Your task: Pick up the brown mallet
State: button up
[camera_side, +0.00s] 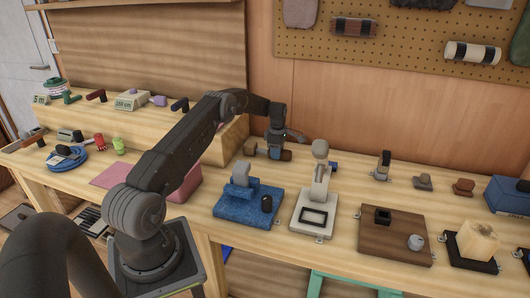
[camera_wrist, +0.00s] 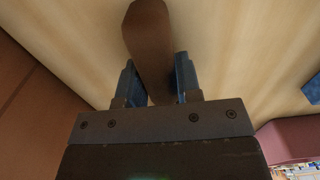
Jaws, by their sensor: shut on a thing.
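My gripper (camera_side: 275,152) is at the back of the bench in the side view, pointing down with its blue fingers near the bench top. In the wrist view my gripper (camera_wrist: 156,82) has its two blue fingers on either side of a brown piece, the brown mallet (camera_wrist: 150,40), and is shut on it. The mallet runs from between the fingers to the top edge of that view. In the side view a brown part of the mallet (camera_side: 286,155) shows just right of the fingers. I cannot tell whether it touches the bench.
A blue base with a grey-blue fixture (camera_side: 239,190) and a white stand (camera_side: 319,185) are in front of my gripper. A brown board (camera_side: 395,240) lies further right. A raised wooden step (camera_side: 190,140) is at the left.

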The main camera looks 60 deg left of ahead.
jog(key=shift+r, duration=0.1)
grip_shut()
notch_tip(320, 180, up, 10)
jog(key=shift+f, duration=0.1)
dwell(0.9)
